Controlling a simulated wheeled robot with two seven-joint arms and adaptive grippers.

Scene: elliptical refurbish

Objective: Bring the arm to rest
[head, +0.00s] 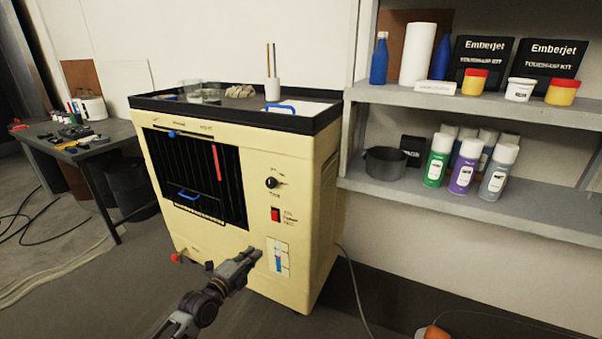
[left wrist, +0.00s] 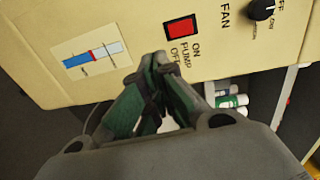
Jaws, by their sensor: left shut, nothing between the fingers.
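My left gripper (head: 247,258) is shut and empty in the head view, held in front of the lower right front of a cream cooler cabinet (head: 315,220). In the left wrist view the gripper's fingers (left wrist: 162,62) meet just below a red pump switch (left wrist: 183,28). A level gauge (left wrist: 90,57) with blue and red marks is left of the fingers there. The gripper looks near the cabinet face; I cannot tell whether it touches. My left arm reaches in from the bottom of the head view. My right gripper does not show.
A grey shelf (head: 440,192) with spray cans (head: 463,167) and a dark pot (head: 385,163) stands right of the cabinet. A workbench (head: 110,130) with tools is at the left. A cable (head: 355,280) runs down by the cabinet. The floor in front is mostly clear.

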